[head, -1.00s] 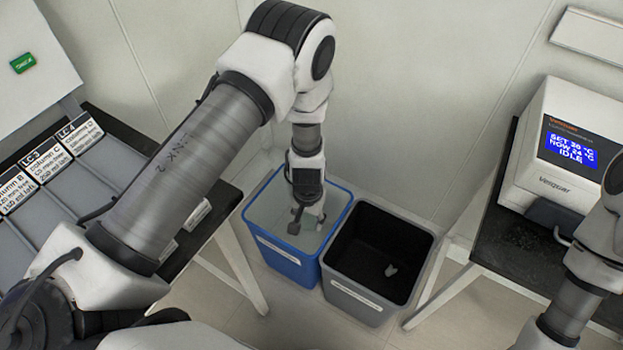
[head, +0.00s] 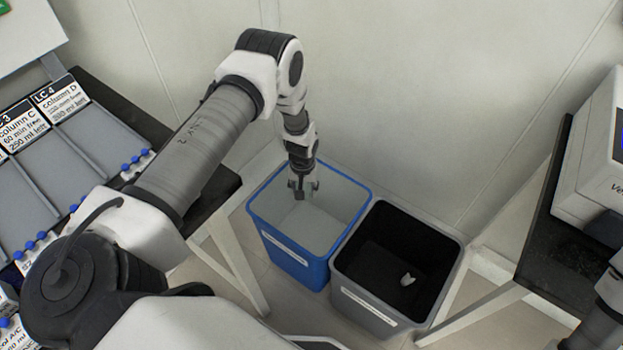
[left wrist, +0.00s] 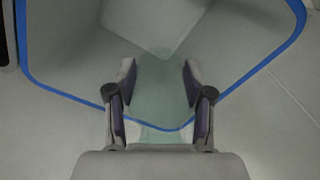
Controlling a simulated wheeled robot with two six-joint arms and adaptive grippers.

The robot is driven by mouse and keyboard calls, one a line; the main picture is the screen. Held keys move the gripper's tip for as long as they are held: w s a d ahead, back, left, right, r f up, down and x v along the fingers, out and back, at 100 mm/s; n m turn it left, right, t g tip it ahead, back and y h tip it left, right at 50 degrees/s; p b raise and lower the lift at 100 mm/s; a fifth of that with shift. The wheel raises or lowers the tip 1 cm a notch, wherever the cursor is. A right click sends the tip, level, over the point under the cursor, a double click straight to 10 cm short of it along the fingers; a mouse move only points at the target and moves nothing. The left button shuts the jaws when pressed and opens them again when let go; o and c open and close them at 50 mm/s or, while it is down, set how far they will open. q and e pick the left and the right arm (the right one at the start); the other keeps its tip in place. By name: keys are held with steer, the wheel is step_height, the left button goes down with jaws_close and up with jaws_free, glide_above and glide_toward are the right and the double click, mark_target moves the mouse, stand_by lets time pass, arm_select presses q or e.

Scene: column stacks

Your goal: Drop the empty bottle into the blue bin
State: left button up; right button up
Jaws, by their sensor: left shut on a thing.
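The blue bin (head: 299,264) stands on the floor, left of a grey bin, with a pale inside. My left gripper (head: 303,189) points down over the blue bin's opening, toward its back left part. In the left wrist view, my left gripper (left wrist: 161,92) is shut on a clear, pale greenish bottle (left wrist: 160,85) between its two fingers. The blue bin's rim (left wrist: 265,62) runs around and below it in that view. In the head view the bottle is hard to make out against the pale bin. My right gripper is out of view.
A grey bin (head: 364,305) with a black inside stands against the blue bin's right side; a small white scrap (head: 408,279) lies in it. A bench with grey trays (head: 62,170) is at left. A dark bench (head: 560,262) with a white instrument (head: 598,165) is at right.

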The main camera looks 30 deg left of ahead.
arm_select(q)
steer(key=shift+f, duration=0.8)
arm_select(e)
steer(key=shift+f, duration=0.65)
arm_select(q)
steer(key=shift+r, duration=0.1)
steer(key=o, duration=1.3)
steer(key=shift+c, duration=0.2)
step_height(320, 180, up, 12)
